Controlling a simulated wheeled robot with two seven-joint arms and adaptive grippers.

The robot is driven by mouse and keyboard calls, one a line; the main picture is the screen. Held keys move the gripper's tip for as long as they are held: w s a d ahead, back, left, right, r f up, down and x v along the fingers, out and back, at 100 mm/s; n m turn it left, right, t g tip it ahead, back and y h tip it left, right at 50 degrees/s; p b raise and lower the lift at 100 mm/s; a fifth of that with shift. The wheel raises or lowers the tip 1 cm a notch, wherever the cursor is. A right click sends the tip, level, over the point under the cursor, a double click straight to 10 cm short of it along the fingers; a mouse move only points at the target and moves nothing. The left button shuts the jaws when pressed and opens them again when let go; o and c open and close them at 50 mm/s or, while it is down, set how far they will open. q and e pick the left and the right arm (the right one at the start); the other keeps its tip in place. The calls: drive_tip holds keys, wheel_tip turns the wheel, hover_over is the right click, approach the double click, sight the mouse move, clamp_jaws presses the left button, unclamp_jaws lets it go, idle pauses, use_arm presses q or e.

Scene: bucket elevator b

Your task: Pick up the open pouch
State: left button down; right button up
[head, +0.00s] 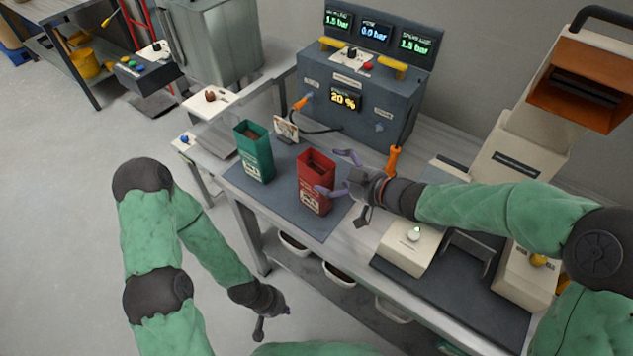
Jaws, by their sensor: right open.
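A red pouch (310,194) stands upright on the dark mat (247,188), its top open and dark inside. A green pouch (252,155) stands upright to its left, also open at the top. My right gripper (335,173) is open at the right side of the red pouch. One finger overlaps the front of the red pouch in the picture and the other is just beyond its right edge; I cannot tell if they touch it. My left gripper (272,318) hangs low in front of the bench, away from both pouches; its jaw opening is unclear.
A dark grey console (352,100) with lit displays stands behind the pouches. A small picture card (286,129) stands between the pouches and the console. An orange-handled tool (394,160) is behind my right wrist. A beige machine (407,246) stands on the right. White bowls sit on the lower shelf.

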sight(319, 170)
drive_tip(key=b+x, duration=0.3)
drive_tip(key=x, duration=0.2)
drive_tip(key=shift+s+a+f, duration=0.1)
drive_tip(key=shift+s+f, duration=0.05)
drive_tip(key=shift+s, duration=0.05)
drive_tip(key=shift+w+a, duration=0.2)
drive_tip(key=shift+w, duration=0.05)
drive_tip(key=c, duration=0.8)
